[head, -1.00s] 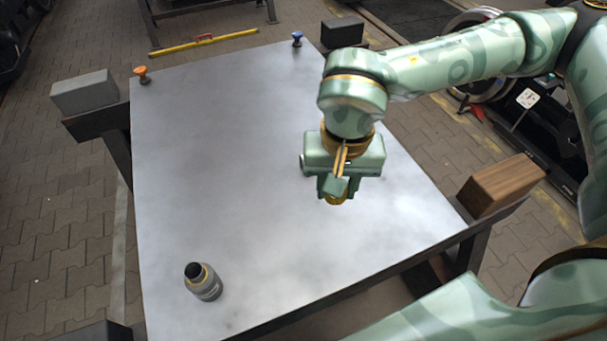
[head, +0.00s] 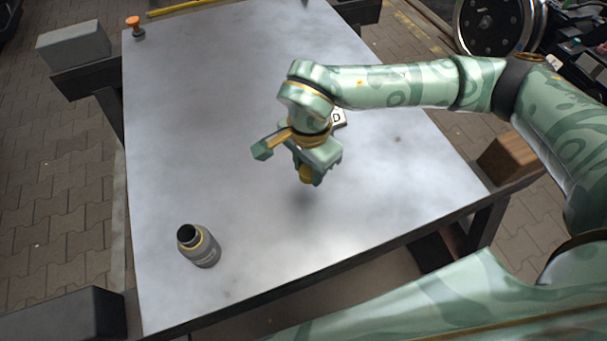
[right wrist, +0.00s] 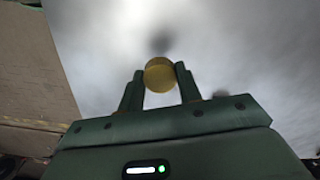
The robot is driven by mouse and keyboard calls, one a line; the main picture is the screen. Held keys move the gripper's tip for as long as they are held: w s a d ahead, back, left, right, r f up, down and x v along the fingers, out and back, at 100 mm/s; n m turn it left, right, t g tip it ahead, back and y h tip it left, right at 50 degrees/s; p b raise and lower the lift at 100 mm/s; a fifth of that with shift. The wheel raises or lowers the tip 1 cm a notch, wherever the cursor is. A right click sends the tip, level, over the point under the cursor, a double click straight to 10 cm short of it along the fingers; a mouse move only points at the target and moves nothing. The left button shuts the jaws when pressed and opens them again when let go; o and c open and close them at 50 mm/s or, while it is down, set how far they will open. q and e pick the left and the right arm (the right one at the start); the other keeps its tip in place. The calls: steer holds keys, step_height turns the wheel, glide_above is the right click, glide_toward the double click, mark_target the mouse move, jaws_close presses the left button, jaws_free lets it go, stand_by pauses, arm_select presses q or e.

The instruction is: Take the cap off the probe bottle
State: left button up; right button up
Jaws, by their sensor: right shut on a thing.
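The grey probe bottle (head: 202,250) stands upright near the front left of the metal table in the head view. Its top is dark with a yellow ring below; I cannot tell whether this dark top is a cap or an open mouth. My right gripper (head: 308,179) is above the table, to the right of the bottle and well apart from it. It is shut on a small round yellow thing (head: 304,174), perhaps a cap. The right wrist view shows the yellow thing (right wrist: 159,75) between the two fingers (right wrist: 160,82). My left gripper is out of view.
The metal tabletop (head: 200,120) is mostly clear. An orange knob (head: 134,24) stands at its far left corner. A grey block (head: 73,45) lies beyond the left edge, a wooden block (head: 509,157) beyond the right, and a dark block (head: 65,315) at lower left.

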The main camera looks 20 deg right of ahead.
mark_target(305, 176)
steer(key=shift+w+a+f, duration=0.1)
steer(key=shift+w+f, duration=0.3)
steer(key=shift+f, duration=0.15)
steer(key=f+b, duration=0.1)
steer(key=f, duration=0.1)
steer(key=f+b, duration=0.1)
steer(key=shift+w+f, duration=0.2)
steer(key=shift+f, duration=0.15)
steer(key=shift+r, duration=0.15)
steer(key=o, duration=1.1)
step_height(305, 176, up, 12)
steer(key=p, duration=0.4)
